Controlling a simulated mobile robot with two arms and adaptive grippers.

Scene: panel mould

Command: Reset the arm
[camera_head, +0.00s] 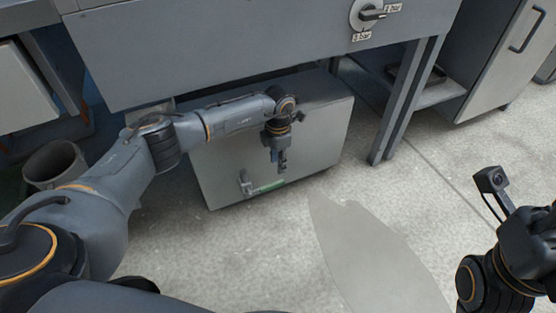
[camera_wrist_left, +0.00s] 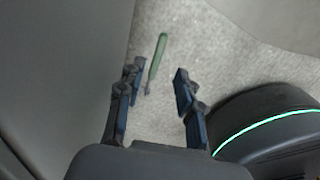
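My left arm reaches out in front of the grey cabinet under the bench. Its gripper (camera_head: 281,166) points down in the head view. In the left wrist view the two fingers of this gripper (camera_wrist_left: 159,74) are apart, with nothing between them. A green-handled tool (camera_wrist_left: 158,55) lies beyond the fingertips, apparently on the floor. My right arm's wrist (camera_head: 520,250) shows at the right edge of the head view. I cannot make out its fingers.
The grey cabinet (camera_head: 325,135) stands below a bench panel (camera_head: 250,45) with a pressure knob (camera_head: 367,14). A bench leg (camera_head: 405,100) stands to its right. A bin (camera_head: 55,165) is at the left. The concrete floor (camera_head: 450,195) is open at centre right.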

